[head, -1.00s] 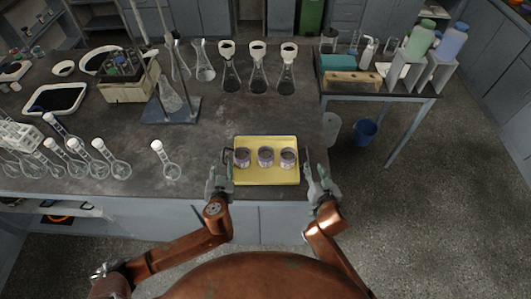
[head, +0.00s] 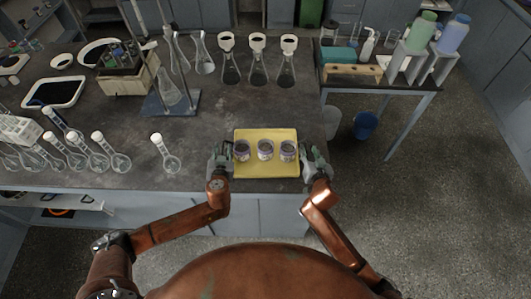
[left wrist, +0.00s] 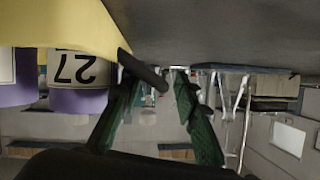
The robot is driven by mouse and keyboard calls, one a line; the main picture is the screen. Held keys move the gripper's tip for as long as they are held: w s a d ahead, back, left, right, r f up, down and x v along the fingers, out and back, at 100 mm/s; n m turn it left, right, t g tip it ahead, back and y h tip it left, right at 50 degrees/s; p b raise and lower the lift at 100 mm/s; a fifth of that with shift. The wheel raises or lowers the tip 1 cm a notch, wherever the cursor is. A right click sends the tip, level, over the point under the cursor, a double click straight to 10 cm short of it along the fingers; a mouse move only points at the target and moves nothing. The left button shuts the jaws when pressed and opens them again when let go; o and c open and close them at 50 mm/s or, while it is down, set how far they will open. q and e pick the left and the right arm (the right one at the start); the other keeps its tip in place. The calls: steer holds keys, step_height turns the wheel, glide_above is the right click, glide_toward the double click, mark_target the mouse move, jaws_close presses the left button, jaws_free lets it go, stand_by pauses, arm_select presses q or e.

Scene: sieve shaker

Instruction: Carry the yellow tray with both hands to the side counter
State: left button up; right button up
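The yellow tray (head: 266,172) lies on the dark workbench near its front edge. Three small labelled jars (head: 265,150) stand in a row on it. My left gripper (head: 222,155) is at the tray's left side. In the left wrist view its green fingers (left wrist: 155,80) are apart, with a dark tray handle (left wrist: 143,70) between or just in front of them; contact is not clear. My right gripper (head: 312,155) is at the tray's right side; its fingers and the right handle are too small to make out. The side counter (head: 375,86) stands at the upper right.
The side counter holds a teal box (head: 338,56), a wooden rack (head: 352,73), bottles and a grey stand. A blue bin (head: 366,124) is on the floor beneath it. Open floor lies at right.

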arm_select(q)
steer(key=shift+w+a+f, duration=0.1)
steer(key=shift+w, duration=0.2)
arm_select(e)
steer(key=shift+w+f, duration=0.15)
steer(key=shift+w, duration=0.15)
arm_select(q)
steer(key=shift+c, duration=0.3)
jaws_close()
arm_select(e)
jaws_close()
arm_select(q)
steer(key=shift+f, duration=0.1)
